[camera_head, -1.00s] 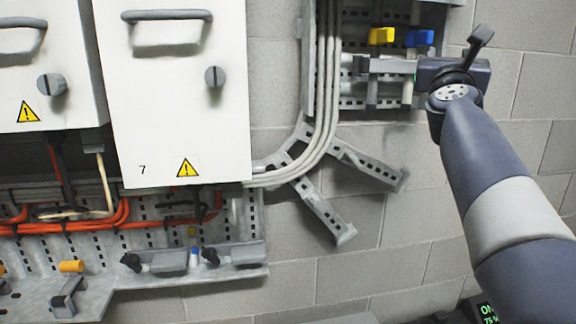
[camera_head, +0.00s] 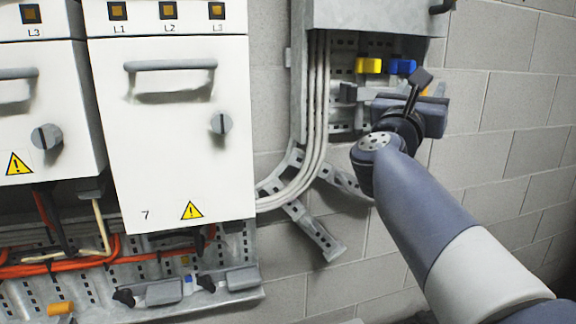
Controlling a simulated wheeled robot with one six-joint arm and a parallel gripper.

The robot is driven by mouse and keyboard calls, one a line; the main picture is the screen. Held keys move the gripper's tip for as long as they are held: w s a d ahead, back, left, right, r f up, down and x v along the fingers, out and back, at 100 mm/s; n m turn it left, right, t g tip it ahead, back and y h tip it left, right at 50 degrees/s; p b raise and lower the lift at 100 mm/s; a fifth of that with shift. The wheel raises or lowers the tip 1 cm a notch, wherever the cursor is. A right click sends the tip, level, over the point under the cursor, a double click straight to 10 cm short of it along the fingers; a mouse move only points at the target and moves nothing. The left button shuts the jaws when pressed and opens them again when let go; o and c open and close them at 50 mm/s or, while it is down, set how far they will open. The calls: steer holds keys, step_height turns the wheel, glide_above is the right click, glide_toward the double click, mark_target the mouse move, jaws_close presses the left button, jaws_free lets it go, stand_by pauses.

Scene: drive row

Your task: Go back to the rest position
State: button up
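My gripper (camera_head: 410,113) is at the end of my blue-grey arm, right of centre in the head view. It is raised in front of the open rack on the wall, below the blue block. I see its dark body from behind; its fingertips are hidden, so whether it is open or shut does not show. No object shows in it. My arm reaches up and left from the lower right corner.
A white cabinet (camera_head: 175,130) marked 7 stands left, beside another cabinet (camera_head: 45,110). The rack holds a yellow block (camera_head: 368,65) and a blue block (camera_head: 402,66). Orange cables (camera_head: 60,268) run below the cabinets. The block wall (camera_head: 500,130) at right is bare.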

steer(key=s+a+m+g+h+p, duration=0.2)
steer(key=a+m+g+h+p, duration=0.3)
steer(key=p, duration=0.5)
steer(key=shift+s+a+g+h, duration=0.4)
steer(key=shift+a+g+h, duration=0.25)
steer(key=shift+g, duration=0.55)
steer(key=shift+f, duration=0.1)
